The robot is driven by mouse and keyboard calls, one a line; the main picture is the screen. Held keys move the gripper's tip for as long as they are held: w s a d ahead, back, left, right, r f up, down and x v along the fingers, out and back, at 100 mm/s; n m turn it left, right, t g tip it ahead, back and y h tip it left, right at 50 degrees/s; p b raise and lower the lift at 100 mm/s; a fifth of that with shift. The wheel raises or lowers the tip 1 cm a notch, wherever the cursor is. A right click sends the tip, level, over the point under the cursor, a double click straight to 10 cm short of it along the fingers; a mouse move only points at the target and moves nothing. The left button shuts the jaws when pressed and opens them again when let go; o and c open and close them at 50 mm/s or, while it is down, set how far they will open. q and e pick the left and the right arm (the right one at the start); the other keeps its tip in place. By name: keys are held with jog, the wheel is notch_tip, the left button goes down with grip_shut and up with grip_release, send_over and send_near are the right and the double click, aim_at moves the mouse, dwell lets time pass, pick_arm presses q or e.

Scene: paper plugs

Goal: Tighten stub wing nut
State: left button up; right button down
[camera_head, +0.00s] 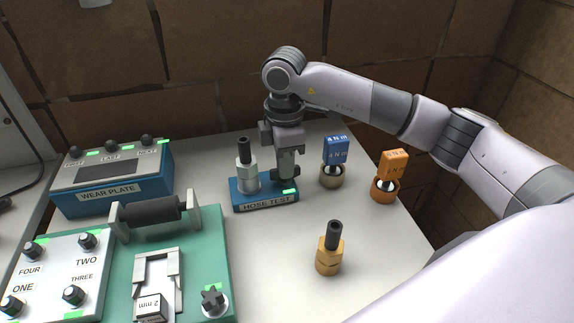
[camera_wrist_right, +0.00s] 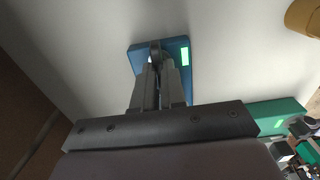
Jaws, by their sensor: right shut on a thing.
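The blue "HOSE TEST" block (camera_head: 252,204) stands on the table; its blue top also shows in the right wrist view (camera_wrist_right: 138,60). My right gripper (camera_head: 287,174) points down over the right end of this block. It is shut on a dark wing nut (camera_wrist_right: 155,47), which sits above the block and is largely hidden between the fingers. In the head view dark parts show beside the fingertips. The stub under the nut is hidden. My left gripper is not in view.
A pale fitting with a black top (camera_head: 246,172) stands on the block's left end. To the right are a blue-headed "4 N m" tool (camera_head: 336,152) and an orange-headed one (camera_head: 393,163). A brass fitting (camera_head: 329,255) stands in front. A green fixture (camera_head: 215,250) lies left.

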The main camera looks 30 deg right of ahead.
jog(key=shift+r, duration=0.1)
jog(key=shift+m+p, duration=0.55)
jog(key=shift+m, duration=1.15)
jog(key=c, duration=1.3)
grip_release()
